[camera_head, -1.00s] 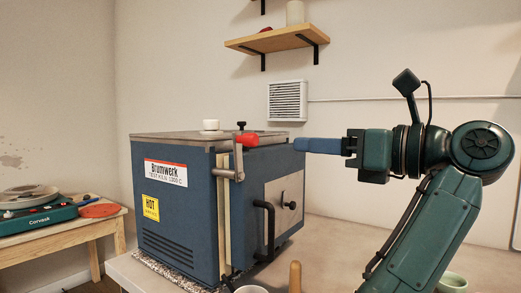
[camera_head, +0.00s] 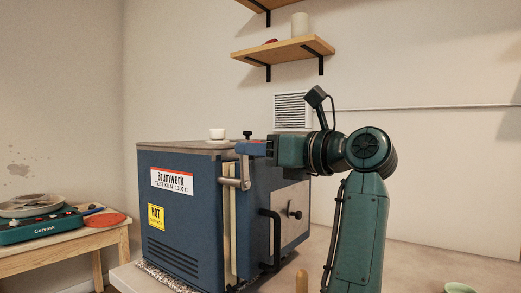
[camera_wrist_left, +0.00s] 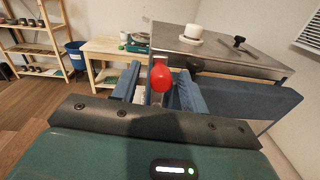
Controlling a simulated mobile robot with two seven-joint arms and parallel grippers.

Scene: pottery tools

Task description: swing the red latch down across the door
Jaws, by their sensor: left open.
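The kiln (camera_head: 180,225) stands on the bench, with its door (camera_head: 257,220) facing right, carrying a dark bar handle (camera_head: 276,240). The latch's grey arm (camera_head: 245,172) stands upright at the door's edge. My left gripper (camera_head: 250,148) is at the top of the latch, its fingers pointing left and hiding the red knob in the head view. In the left wrist view, the red knob (camera_wrist_left: 160,75) shows between the open fingers of the gripper (camera_wrist_left: 157,92). I cannot tell whether the fingers touch it. My right gripper is not in view.
A white cup (camera_head: 216,134) and a small black knob (camera_head: 247,135) are on the kiln top (camera_head: 175,144). A wooden handle (camera_head: 301,281) and a green bowl (camera_head: 458,287) are at the front. A shelf (camera_head: 283,48) is above.

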